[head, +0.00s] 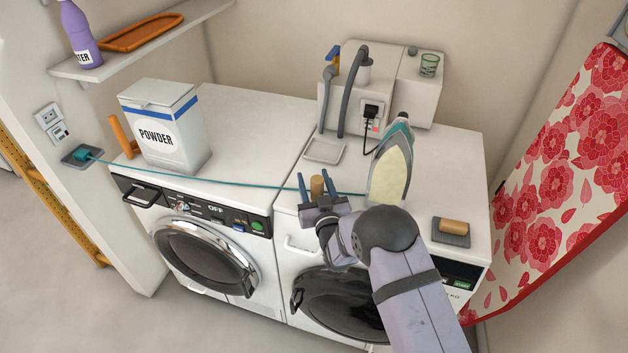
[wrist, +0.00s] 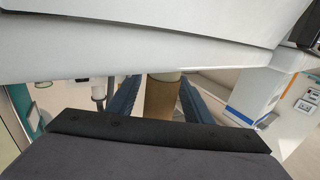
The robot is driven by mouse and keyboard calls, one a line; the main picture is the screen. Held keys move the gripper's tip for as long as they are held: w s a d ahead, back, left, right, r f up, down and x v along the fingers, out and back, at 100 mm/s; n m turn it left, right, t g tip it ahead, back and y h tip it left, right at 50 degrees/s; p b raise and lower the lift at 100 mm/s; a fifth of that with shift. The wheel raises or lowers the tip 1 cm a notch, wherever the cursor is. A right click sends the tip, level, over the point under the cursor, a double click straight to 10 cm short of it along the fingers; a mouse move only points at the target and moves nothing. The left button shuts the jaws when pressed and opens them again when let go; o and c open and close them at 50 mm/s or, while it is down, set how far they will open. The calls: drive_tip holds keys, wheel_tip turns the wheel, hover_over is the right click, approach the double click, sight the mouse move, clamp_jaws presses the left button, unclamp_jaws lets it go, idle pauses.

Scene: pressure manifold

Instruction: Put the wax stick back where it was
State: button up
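A tan, upright cylinder, which I take to be the wax stick (head: 317,187), stands between the blue fingers of my gripper (head: 317,181), above the front of the right-hand machine. In the wrist view the stick (wrist: 162,100) fills the gap between the far ends of the fingers (wrist: 162,90), and they look closed on it. Its lower end is hidden by the gripper body. A tan rounded block (head: 453,227) lies on a small grey tray (head: 452,240) at the machine's right; I cannot tell what it is made of.
An iron (head: 390,170) stands with its yellowed soleplate showing, just right of my gripper. A teal cord (head: 220,183) runs across both machine tops from a wall socket. A pale square dish (head: 324,150) lies behind the gripper. A powder box (head: 162,125) stands at left.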

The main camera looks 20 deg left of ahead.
drive_tip(key=shift+r, duration=0.15)
drive_tip(key=shift+s+d, duration=0.25)
drive_tip(key=shift+s, duration=0.15)
drive_tip(key=b+v, duration=0.2)
drive_tip(key=v, duration=0.9)
drive_tip(key=shift+d, duration=0.15)
drive_tip(key=w+d+g+h, duration=0.1)
drive_tip(key=d, duration=0.1)
drive_tip(key=d+m+h, duration=0.1)
drive_tip(key=d, duration=0.1)
drive_tip(key=w+d+g+h+p, duration=0.1)
drive_tip(key=d, duration=0.2)
drive_tip(key=shift+w+f+g+h, duration=0.3)
drive_tip(key=shift+w, duration=0.05)
drive_tip(key=s+d+m+g+h+p, duration=0.1)
drive_tip(key=s+d+m+g+h, duration=0.2)
drive_tip(key=d, duration=0.7)
drive_tip(key=s+d+r+m+g+h+p, duration=0.1)
drive_tip(key=s+d+g, duration=0.4)
drive_tip(key=s, duration=0.7)
drive_tip(key=s+d+r+m+g+h, duration=0.1)
drive_tip(key=s+d+g, duration=0.3)
drive_tip(key=s+d, duration=0.5)
drive_tip(key=s+r, duration=0.1)
drive_tip(key=s, duration=0.1)
drive_tip(key=shift+s+d+r+g+h+p, duration=0.15)
drive_tip(key=shift+s+d+g+h+p, duration=0.15)
drive_tip(key=shift+s+g+p, duration=0.1)
